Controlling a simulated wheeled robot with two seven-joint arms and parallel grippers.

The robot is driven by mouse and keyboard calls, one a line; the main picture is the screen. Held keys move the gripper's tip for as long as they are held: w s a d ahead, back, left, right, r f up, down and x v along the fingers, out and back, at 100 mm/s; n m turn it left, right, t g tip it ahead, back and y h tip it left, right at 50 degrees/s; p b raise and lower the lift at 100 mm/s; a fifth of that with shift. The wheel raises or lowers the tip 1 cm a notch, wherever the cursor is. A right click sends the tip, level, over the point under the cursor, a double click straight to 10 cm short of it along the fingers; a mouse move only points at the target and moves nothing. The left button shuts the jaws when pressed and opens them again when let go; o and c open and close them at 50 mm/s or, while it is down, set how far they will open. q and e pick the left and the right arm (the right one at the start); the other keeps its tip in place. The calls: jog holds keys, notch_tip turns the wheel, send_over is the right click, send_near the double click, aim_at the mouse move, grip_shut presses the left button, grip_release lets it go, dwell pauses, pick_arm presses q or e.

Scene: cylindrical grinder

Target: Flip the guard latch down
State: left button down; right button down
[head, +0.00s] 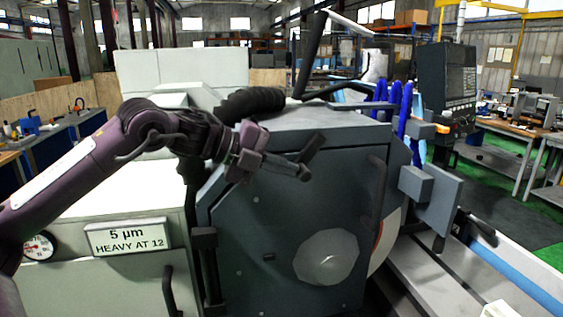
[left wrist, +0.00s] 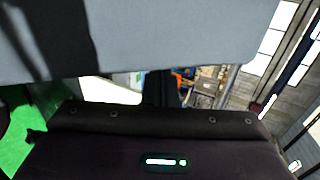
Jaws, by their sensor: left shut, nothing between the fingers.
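The dark grey wheel guard (head: 290,215) stands in the middle of the head view, with a pale round cover (head: 326,257) on its front. Part of the grinding wheel (head: 386,240) shows at its right edge. I cannot tell for sure which part is the guard latch; a dark upright bar (head: 377,190) runs along the front's right side. My left gripper (head: 304,166) is shut and empty, and appears in front of the guard's upper part. In the left wrist view its dark fingers (left wrist: 160,88) point towards a grey surface (left wrist: 180,40). My right gripper is not in view.
A black hose (head: 250,103) lies behind the guard's top. Blue hoses (head: 402,105) and a grey block with a plate (head: 437,195) stand to its right. The sign "5 µm HEAVY AT 12" (head: 128,237) and a dial (head: 39,246) are at left.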

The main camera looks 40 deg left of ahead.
pick_arm(q)
jog(key=shift+w+d+f+b, duration=0.2)
jog(key=shift+w+f+b, duration=0.05)
jog(key=shift+f, duration=0.25)
jog(key=shift+w+d+f+b, duration=0.2)
jog(key=shift+f, duration=0.25)
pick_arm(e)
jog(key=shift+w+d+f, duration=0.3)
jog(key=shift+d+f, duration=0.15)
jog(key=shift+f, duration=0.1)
pick_arm(q)
jog(key=shift+a, duration=0.1)
